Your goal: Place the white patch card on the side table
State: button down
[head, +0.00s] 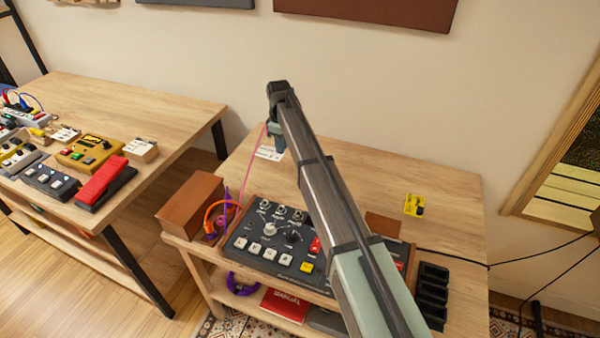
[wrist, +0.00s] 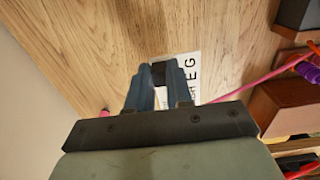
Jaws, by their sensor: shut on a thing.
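The white patch card (head: 268,154) shows at the back left of the side table (head: 360,170), partly hidden behind my gripper (head: 277,138). In the wrist view the card (wrist: 193,64) has dark letters, and part of it is covered by my fingers. My gripper (wrist: 159,76) is shut on the card, with a small dark piece between the fingertips. The card is at or close above the wood; I cannot tell whether it touches.
A control box (head: 270,240) with knobs and buttons, a wooden box (head: 190,203), a yellow item (head: 414,206) and black trays (head: 432,290) stand on the side table. A pink cable (head: 250,165) runs near the card. A pedal-covered table (head: 160,100) stands left.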

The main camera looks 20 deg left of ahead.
jog(key=shift+f, duration=3.85)
jog(key=shift+f, duration=0.1)
jog(key=c, duration=1)
grip_release()
notch_tip(320, 180, up, 12)
jog(key=shift+r, duration=0.1)
